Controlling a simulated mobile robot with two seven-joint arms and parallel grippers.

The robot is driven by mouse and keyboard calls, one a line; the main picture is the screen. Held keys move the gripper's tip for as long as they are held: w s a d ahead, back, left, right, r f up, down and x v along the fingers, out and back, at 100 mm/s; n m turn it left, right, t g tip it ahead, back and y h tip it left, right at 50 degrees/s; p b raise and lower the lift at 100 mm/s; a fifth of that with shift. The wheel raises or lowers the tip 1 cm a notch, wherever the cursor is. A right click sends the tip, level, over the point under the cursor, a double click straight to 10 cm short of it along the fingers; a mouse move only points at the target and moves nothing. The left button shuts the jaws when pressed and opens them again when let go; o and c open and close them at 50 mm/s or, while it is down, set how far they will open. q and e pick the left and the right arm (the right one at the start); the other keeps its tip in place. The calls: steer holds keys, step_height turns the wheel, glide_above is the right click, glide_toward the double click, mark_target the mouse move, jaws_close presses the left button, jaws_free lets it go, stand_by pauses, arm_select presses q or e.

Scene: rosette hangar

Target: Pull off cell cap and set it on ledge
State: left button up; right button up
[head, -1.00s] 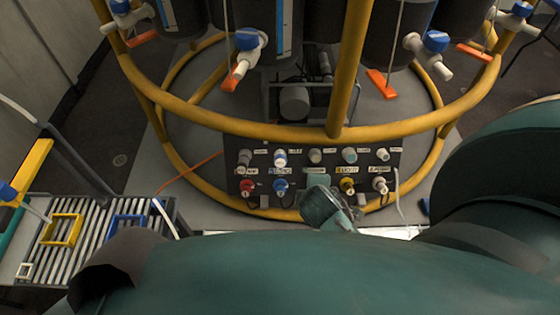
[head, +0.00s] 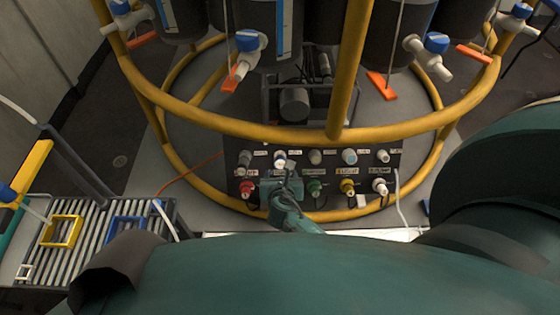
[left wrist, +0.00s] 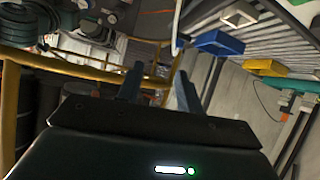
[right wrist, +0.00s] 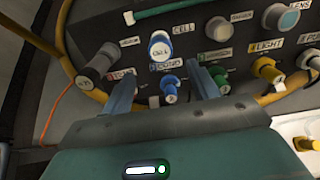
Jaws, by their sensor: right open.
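The cell cap (right wrist: 159,46) is white with a blue ring and sits on the port beside the CELL label on the black panel (head: 330,172). It also shows in the head view (head: 280,162), upper row, second from left. My right gripper (right wrist: 165,72) is open and empty in front of the panel, its fingertips just below the cap and apart from it. A blue plug (right wrist: 170,88) shows between its fingers, farther off. In the head view the right gripper (head: 281,183) hides that plug. My left gripper (left wrist: 157,82) is open and empty, away from the panel. A pale strip (head: 385,234), possibly the ledge, lies below the panel.
Several caps and plugs crowd the panel, including a green plug (head: 314,187) and a yellow plug (head: 347,187). A yellow tubular frame (head: 240,128) arches above it. A slatted rack (head: 90,245) with yellow and blue frames stands at left.

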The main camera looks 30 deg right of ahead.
steer(key=b+x, duration=0.5)
steer(key=x, duration=0.3)
steer(key=shift+w+d+f+b, duration=0.2)
steer(key=shift+w+b, duration=0.1)
steer(key=shift+b, duration=0.1)
arm_select(q)
step_height(320, 180, down, 2)
steer(key=shift+f+n+t, duration=0.15)
steer(key=shift+n+t, duration=0.35)
steer(key=shift+w+r+p, duration=0.1)
steer(key=shift+r+p, duration=0.2)
steer(key=shift+p, duration=0.05)
arm_select(e)
steer(key=shift+c, duration=0.3)
